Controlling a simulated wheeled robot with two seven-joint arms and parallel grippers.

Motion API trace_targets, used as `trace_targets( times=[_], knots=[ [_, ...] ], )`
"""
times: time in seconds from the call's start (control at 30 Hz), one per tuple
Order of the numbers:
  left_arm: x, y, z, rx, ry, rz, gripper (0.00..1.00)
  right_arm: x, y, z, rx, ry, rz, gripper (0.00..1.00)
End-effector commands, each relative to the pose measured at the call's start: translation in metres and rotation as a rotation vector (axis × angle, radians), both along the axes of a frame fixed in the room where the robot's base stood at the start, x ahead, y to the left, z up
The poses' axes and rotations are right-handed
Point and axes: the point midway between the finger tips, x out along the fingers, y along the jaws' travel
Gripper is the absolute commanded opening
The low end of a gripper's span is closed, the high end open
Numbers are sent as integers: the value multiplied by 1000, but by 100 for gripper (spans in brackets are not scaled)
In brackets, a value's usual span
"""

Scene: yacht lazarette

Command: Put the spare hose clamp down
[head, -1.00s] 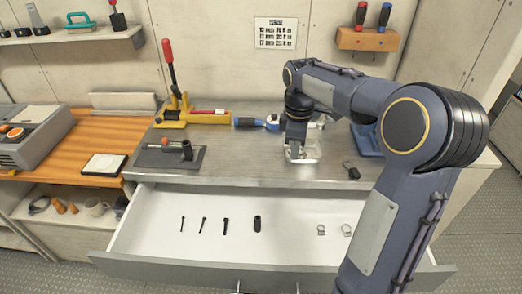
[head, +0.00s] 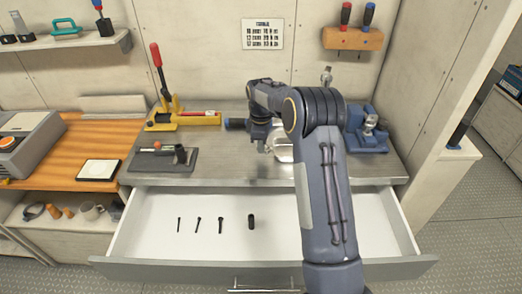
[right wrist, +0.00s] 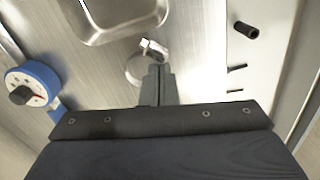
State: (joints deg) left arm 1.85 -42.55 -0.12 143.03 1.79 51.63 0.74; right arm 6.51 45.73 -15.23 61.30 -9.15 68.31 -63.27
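The spare hose clamp (right wrist: 136,70) is a small silvery ring with a bright screw housing in the right wrist view. My right gripper (right wrist: 158,75) is shut on it, over the brushed-metal workbench (right wrist: 80,75). Whether the clamp touches the bench, I cannot tell. A shiny metal dish (right wrist: 130,25) lies just beyond it; its edge also shows in the head view (head: 282,154). In the head view my right gripper (head: 270,145) is mostly hidden by my own arm, and the clamp cannot be made out. My left gripper is not in view.
The open drawer (head: 150,245) holds several dark bolts and a black socket (head: 251,222). A blue tool with a dial (right wrist: 28,85) lies left of the gripper. A yellow tool with a red lever (head: 165,115) and a blue vise (head: 367,135) stand on the bench.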

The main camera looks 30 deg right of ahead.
Motion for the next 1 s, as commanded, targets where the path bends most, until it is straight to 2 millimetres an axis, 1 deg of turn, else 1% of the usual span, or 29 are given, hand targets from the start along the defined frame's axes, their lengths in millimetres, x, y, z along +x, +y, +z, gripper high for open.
trace_targets(
  times=[0.2, 0.57, 0.6, 0.77, 1.0],
  knots=[
    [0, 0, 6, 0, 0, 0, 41, 0, 0, -29, 1, 3, -1, 0],
    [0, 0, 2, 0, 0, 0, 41, 1, 0, -35, 1, 2, -1, 0],
    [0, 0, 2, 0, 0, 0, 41, 1, 0, -36, 1, 1, -1, 2],
    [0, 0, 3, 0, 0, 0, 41, 0, 0, -35, 1, 1, -1, 22],
    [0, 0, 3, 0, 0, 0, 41, 1, 0, -34, 1, 1, -1, 22]
  ],
)
